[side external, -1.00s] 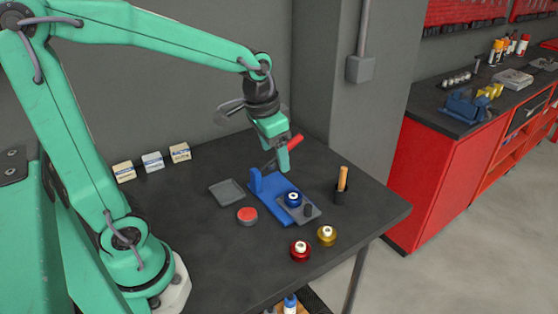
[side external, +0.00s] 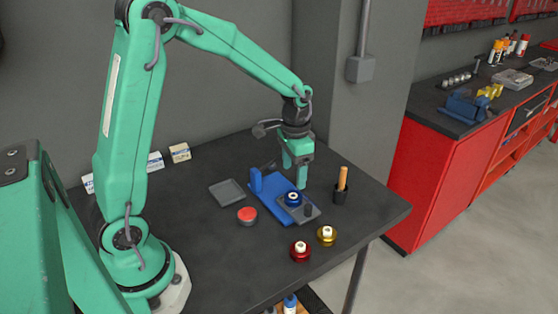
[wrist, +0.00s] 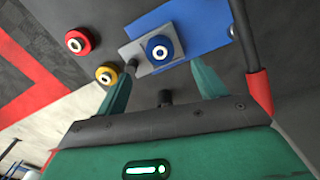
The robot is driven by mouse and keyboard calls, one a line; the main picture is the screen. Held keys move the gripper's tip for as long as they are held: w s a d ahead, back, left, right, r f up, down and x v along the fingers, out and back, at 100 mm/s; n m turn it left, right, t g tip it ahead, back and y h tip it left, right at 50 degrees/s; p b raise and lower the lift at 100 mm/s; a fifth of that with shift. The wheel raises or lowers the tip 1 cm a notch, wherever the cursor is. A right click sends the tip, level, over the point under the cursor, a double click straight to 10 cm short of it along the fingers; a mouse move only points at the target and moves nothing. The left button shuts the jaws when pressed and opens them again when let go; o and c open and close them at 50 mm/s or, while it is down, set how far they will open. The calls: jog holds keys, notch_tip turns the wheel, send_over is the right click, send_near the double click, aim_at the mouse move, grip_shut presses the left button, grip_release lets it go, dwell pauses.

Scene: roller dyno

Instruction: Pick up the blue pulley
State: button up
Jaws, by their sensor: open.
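The blue pulley (side external: 293,199), with a white centre, sits on the grey plate (side external: 283,212) of the blue fixture (side external: 263,203) on the dark table. In the wrist view the blue pulley (wrist: 160,48) lies beyond the fingertips, near the middle between them. My gripper (side external: 297,182) is open and empty, pointing down, above the pulley and apart from it. In the wrist view my gripper (wrist: 162,80) has its two green fingers spread. The pulley is fully visible in the wrist view.
A red pulley (side external: 300,251) and a gold pulley (side external: 327,236) stand in front. A short black post (side external: 308,210) rises from the plate near the blue pulley. A grey tray (side external: 228,193) and red-topped tin (side external: 247,216) lie left.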

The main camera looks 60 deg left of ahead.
aim_at(293, 195)
jog(key=shift+f, duration=1.25)
jog(key=shift+f, duration=0.1)
jog(key=shift+f, duration=2.5)
jog(key=c, duration=1.1)
jog(key=shift+c, duration=0.2)
jog(key=shift+r, duration=0.1)
